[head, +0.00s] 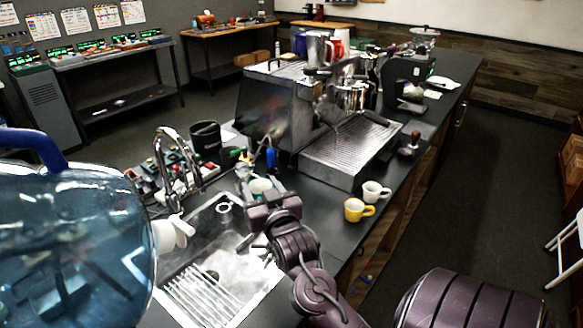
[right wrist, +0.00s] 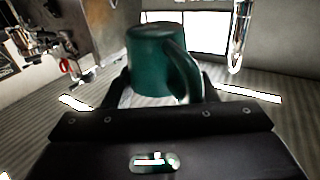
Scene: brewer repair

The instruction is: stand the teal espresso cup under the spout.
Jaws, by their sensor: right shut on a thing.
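My right gripper (head: 263,194) is over the back right edge of the sink, shut on the teal espresso cup. In the head view only a small part of the cup (head: 261,186) shows just beyond the gripper. The espresso machine (head: 285,95) stands farther back, with its spout area (head: 336,115) above a ribbed drip tray (head: 352,150). The cup is apart from the tray, to its left and nearer. My left gripper is not in view.
A yellow cup (head: 357,209) and a white cup (head: 375,191) stand on the counter in front of the drip tray. A tall faucet (head: 163,160) rises behind the sink (head: 205,290). A large blue water jug (head: 75,240) blocks the left foreground. The drip tray top is clear.

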